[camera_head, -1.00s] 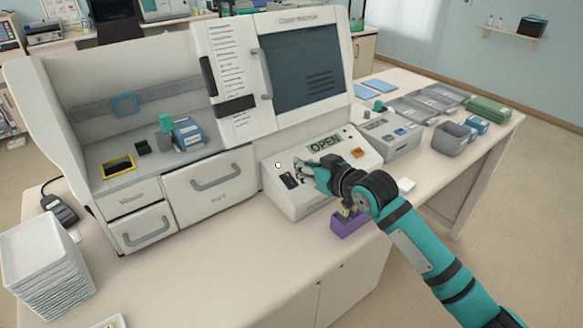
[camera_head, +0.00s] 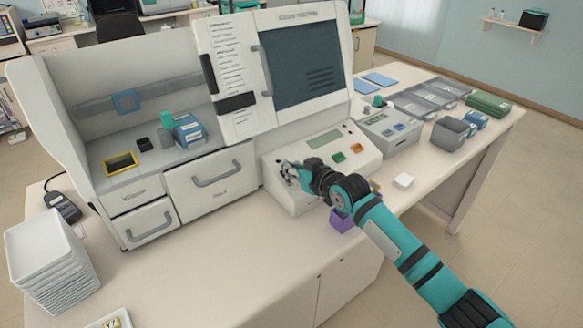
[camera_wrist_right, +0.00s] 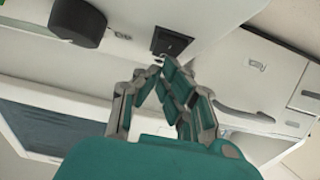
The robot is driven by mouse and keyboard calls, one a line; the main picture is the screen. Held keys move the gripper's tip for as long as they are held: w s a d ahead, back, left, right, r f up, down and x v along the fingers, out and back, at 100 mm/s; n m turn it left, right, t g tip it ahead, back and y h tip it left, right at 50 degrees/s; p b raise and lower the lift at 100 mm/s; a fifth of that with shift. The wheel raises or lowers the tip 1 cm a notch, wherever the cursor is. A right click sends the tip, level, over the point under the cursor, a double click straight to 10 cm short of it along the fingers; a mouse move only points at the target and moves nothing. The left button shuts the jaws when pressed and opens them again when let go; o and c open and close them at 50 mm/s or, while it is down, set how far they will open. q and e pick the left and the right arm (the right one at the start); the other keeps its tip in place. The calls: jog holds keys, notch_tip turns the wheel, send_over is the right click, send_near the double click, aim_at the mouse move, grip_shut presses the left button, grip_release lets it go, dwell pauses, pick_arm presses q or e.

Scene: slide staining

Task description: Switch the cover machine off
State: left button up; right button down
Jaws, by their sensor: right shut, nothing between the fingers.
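The cover machine (camera_head: 225,150) is a large white unit with a dark window (camera_head: 303,65). Its sloping control panel (camera_head: 300,205) has a display (camera_head: 324,138) that is blank, a green button (camera_head: 338,157) and an orange button (camera_head: 357,148). My right gripper (camera_head: 284,168) is over the panel's left end, shut and empty. In the right wrist view its fingertips (camera_wrist_right: 158,64) are at the lower edge of a black rocker switch (camera_wrist_right: 172,43); I cannot tell whether they touch it. In the head view the gripper hides the switch. My left gripper is not in view.
A round black knob (camera_wrist_right: 78,22) sits beside the switch. A purple holder (camera_head: 342,220) stands in front of the panel, partly behind my right arm. White trays (camera_head: 50,250) are stacked at left. The front counter is mostly clear.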

jog(key=shift+w+a+f, duration=0.15)
jog(key=shift+w+f, duration=0.05)
jog(key=shift+s+d+f, duration=0.15)
jog(key=shift+s+d, duration=0.2)
jog(key=shift+s, duration=0.1)
jog(key=shift+s+d+f+p, duration=0.2)
jog(key=shift+s+f+p, duration=0.05)
jog(key=shift+s+p, duration=0.1)
